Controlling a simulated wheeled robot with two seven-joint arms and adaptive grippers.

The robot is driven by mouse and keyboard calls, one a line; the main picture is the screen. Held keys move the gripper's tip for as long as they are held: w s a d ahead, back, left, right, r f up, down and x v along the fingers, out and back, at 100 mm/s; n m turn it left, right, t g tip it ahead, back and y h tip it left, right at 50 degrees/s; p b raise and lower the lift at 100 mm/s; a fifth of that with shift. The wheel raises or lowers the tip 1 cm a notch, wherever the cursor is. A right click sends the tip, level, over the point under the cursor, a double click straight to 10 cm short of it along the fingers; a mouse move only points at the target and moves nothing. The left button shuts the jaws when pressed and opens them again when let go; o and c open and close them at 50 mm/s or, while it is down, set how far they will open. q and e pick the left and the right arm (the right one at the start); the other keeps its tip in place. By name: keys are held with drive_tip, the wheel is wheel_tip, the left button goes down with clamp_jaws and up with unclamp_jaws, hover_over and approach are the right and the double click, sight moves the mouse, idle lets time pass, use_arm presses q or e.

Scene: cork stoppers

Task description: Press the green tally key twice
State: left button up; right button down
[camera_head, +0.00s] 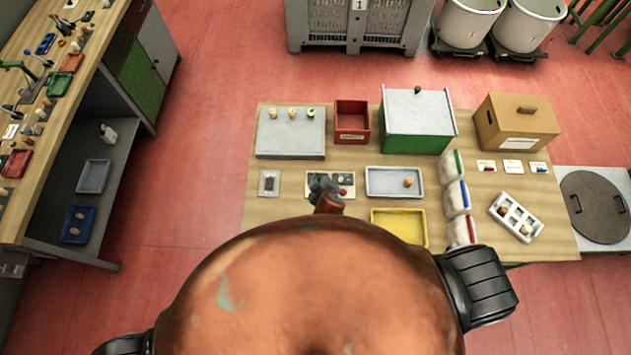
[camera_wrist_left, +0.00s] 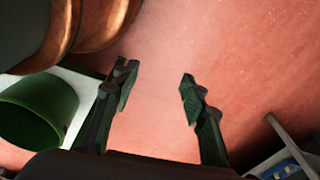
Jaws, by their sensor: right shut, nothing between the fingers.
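The tally panel (camera_head: 349,195) is a small pale plate with dark fittings, lying on the wooden table in the head view. A red key (camera_head: 342,191) shows at its lower right. My right gripper (camera_head: 323,184) is shut and empty, over the left part of the panel. It hides that part, and I cannot make out the green key or whether the fingertips touch anything. My left gripper (camera_wrist_left: 158,90) is open and empty in the left wrist view, above the red floor.
A grey tray (camera_head: 395,183) with a cork stands right of the panel, a yellow tray (camera_head: 399,226) in front of it. A small grey device (camera_head: 269,183) lies to the left. A grey board (camera_head: 290,142), red bin (camera_head: 351,122) and green-fronted box (camera_head: 416,130) stand behind.

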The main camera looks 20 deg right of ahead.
use_arm(q)
drive_tip(key=s, duration=0.5)
use_arm(e)
drive_tip(key=f+b, duration=0.3)
drive_tip(key=shift+s+b, duration=0.25)
drive_tip(key=shift+b, duration=0.05)
wheel_tip(320, 180, down, 4)
drive_tip(key=b, duration=0.4)
drive_tip(key=shift+f, duration=0.1)
drive_tip(key=shift+f+b, duration=0.45)
drive_tip(key=shift+f, duration=0.25)
use_arm(q)
wheel_tip(320, 180, down, 9)
drive_tip(key=w, duration=0.1)
drive_tip(key=shift+w+r, duration=0.15)
drive_tip(key=shift+w, duration=0.15)
drive_tip(key=shift+w, duration=0.35)
drive_tip(key=shift+s+a, duration=0.1)
use_arm(e)
drive_tip(key=shift+f, duration=0.4)
